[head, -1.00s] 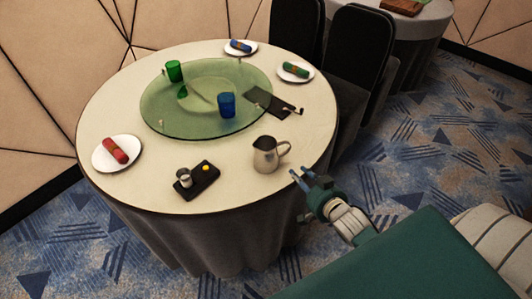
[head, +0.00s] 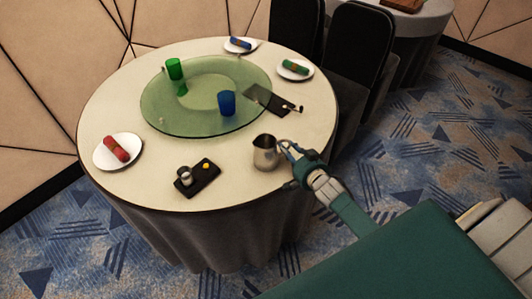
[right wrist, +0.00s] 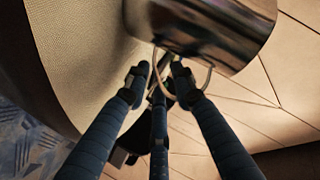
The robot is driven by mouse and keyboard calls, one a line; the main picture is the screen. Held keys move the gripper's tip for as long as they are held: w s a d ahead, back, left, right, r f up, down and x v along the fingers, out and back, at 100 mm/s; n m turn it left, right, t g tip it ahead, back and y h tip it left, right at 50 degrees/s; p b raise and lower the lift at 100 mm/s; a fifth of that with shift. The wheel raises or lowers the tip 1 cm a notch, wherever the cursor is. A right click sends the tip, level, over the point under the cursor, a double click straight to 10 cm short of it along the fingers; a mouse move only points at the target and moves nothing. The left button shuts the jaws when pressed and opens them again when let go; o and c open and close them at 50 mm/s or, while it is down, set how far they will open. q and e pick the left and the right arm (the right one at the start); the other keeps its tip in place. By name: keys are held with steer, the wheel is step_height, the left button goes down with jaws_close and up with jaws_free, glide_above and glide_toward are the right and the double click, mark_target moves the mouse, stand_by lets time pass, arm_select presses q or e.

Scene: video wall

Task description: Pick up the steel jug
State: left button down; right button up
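The steel jug (head: 264,156) stands upright near the front right edge of the round table, its handle towards the right. My right gripper (head: 289,150) reaches in from the right and its fingertips are at the jug's handle. In the right wrist view the shiny jug body (right wrist: 205,30) fills the top, and its curved handle hangs down by the fingertips. The fingers of my right gripper (right wrist: 160,78) are spread apart, with a gap between them; firm contact with the handle cannot be seen. My left gripper is not in view.
The round table (head: 140,187) also holds a green glass turntable (head: 165,118) with a green cup (head: 174,68) and a blue cup (head: 227,103). A small black tray (head: 205,177) sits left of the jug. Plates with rolled napkins lie around the edge. Black chairs (head: 358,55) stand behind at right.

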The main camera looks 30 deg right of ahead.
steer(key=shift+w+f, duration=0.1)
steer(key=shift+w, duration=0.2)
steer(key=shift+s, duration=0.1)
jaws_close()
steer(key=shift+r, duration=0.2)
